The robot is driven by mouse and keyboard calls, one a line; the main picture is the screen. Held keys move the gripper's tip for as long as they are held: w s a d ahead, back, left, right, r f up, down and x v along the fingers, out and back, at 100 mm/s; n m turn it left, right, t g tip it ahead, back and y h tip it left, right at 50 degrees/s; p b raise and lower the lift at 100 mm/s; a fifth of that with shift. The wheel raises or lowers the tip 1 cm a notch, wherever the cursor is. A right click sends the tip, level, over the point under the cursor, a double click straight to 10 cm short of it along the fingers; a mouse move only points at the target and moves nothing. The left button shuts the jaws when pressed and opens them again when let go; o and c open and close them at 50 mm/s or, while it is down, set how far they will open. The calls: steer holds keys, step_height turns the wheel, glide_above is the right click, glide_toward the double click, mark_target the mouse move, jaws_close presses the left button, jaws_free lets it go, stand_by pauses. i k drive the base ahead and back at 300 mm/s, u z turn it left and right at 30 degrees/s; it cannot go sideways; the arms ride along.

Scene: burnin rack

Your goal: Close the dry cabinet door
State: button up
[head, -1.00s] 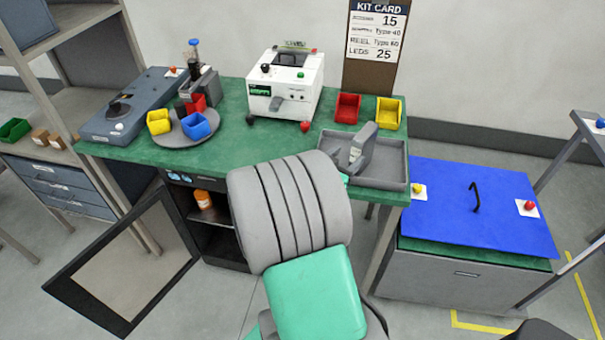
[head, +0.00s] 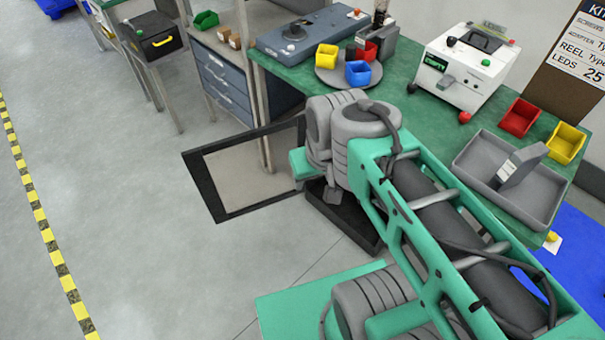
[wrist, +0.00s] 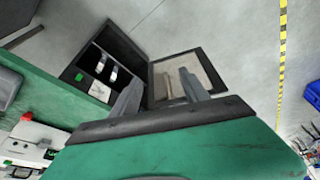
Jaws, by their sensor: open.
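The dry cabinet door (head: 206,188), a dark frame around a clear pane, stands swung wide open to the left of the cabinet under the green bench. The cabinet (head: 345,217) is mostly hidden behind my arm in the head view. In the wrist view the open cabinet (wrist: 84,57) shows shelves with items inside, and the door (wrist: 212,57) stands beside it. My gripper (wrist: 160,88) is open and empty, its two fingers pointing toward the cabinet and door. It does not clearly touch the door.
The green bench (head: 425,122) carries a white machine (head: 467,66), a grey tray (head: 485,160) and coloured bins. A blue drawer unit (head: 232,80) stands behind the door. The floor left of the door is clear up to a yellow-black stripe (head: 38,207).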

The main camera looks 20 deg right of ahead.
mark_target(194, 161)
steer(key=u, duration=1.45)
steer(key=i, duration=4.2)
steer(key=z, duration=4.65)
steer(key=i, duration=0.5)
steer(key=u, duration=0.1)
steer(key=k, duration=0.5)
steer(key=u, duration=0.35)
